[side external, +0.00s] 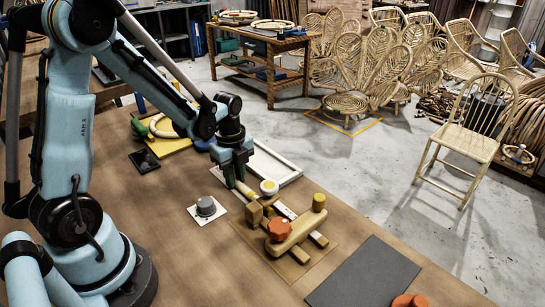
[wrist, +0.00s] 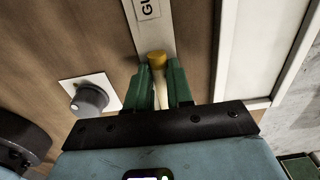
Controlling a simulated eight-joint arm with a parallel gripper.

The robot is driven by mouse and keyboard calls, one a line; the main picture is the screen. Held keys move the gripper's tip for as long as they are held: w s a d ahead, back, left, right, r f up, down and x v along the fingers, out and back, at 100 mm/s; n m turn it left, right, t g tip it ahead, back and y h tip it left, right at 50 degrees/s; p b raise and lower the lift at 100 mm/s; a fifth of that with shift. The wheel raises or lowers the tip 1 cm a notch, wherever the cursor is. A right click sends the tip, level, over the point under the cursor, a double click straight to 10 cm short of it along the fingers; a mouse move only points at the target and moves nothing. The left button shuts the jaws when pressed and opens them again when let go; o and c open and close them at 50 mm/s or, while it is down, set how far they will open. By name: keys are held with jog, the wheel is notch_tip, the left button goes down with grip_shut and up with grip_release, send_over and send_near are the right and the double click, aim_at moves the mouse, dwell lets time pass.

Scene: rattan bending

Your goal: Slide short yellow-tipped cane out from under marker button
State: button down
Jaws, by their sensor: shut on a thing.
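The short cane (wrist: 160,95) is pale with a yellow tip (wrist: 157,60). In the wrist view it lies between the green fingers of my gripper (wrist: 162,82), which are shut on it. The yellow tip points towards a pale labelled strip (wrist: 150,22). In the side view my gripper (side external: 234,178) is low over the bench, and the cane is hard to make out there. A grey round button (side external: 205,206) stands on a white square plate, apart from the cane; it also shows in the wrist view (wrist: 90,98). I see no button on top of the cane.
A wooden jig (side external: 293,232) with an orange knob stands right of my gripper. A round white piece with a yellow top (side external: 268,187) is close beside it. A white-framed tray (side external: 274,164) lies behind. A dark mat (side external: 365,275) is at the front right. The bench front is mostly clear.

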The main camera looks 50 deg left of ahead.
jog(key=shift+a, duration=2.5)
jog(key=c, duration=0.9)
grip_release()
notch_tip(320, 180, up, 12)
jog(key=shift+r, duration=0.1)
